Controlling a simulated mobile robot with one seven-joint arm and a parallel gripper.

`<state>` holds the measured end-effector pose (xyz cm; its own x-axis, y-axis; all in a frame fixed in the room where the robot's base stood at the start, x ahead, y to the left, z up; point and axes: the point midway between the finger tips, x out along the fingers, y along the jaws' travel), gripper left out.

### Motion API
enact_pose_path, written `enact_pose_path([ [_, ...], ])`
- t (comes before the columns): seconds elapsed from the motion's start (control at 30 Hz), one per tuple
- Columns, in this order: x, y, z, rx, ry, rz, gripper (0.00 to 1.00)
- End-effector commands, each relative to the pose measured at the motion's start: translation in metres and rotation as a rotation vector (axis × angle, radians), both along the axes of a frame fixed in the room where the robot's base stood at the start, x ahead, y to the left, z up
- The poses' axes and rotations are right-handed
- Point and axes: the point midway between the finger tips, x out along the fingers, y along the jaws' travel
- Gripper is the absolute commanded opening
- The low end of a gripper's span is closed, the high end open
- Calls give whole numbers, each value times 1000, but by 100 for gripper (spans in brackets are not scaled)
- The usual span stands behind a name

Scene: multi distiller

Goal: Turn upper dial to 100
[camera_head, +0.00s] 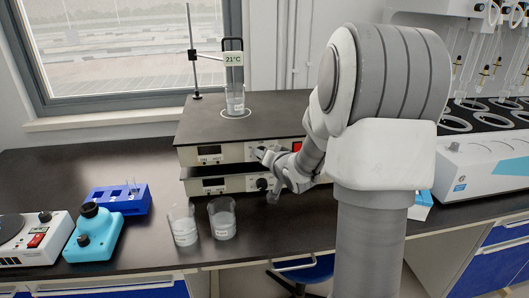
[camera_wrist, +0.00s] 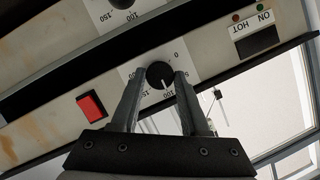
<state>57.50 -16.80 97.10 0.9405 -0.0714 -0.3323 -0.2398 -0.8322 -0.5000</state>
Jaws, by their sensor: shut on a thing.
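The upper dial is a black round knob (camera_wrist: 160,75) with a printed scale, on the front of the upper hotplate (camera_head: 225,155). The wrist view is upside down; a pale mark on the knob appears to point toward the 100 label. My gripper (camera_wrist: 158,76) has one finger on each side of this knob, closed on it. In the head view my gripper (camera_head: 264,153) is at the upper front panel and hides the dial. The lower dial (camera_head: 262,183) is a black knob on the hotplate beneath; its edge shows in the wrist view (camera_wrist: 121,3).
A beaker (camera_head: 235,102) stands on the upper hotplate by a stand (camera_head: 193,50). Two beakers (camera_head: 183,226) (camera_head: 222,220) stand in front on the bench. A red switch (camera_wrist: 90,105) is near the dial. Blue equipment (camera_head: 95,232) is at left, a white distiller unit (camera_head: 480,165) at right.

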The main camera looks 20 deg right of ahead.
Motion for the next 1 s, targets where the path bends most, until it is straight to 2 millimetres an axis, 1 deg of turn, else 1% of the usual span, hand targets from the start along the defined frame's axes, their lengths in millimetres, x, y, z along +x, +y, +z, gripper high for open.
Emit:
enact_pose_path([
  [0.3,1,-1,1,0,-4,0,0],
  [0.33,1,-1,1,0,-4,0,47],
  [0.4,1,-1,1,0,-4,0,58],
  [0.73,0,0,1,0,-2,0,58],
  [1.0,3,2,4,-1,-3,1,58],
])
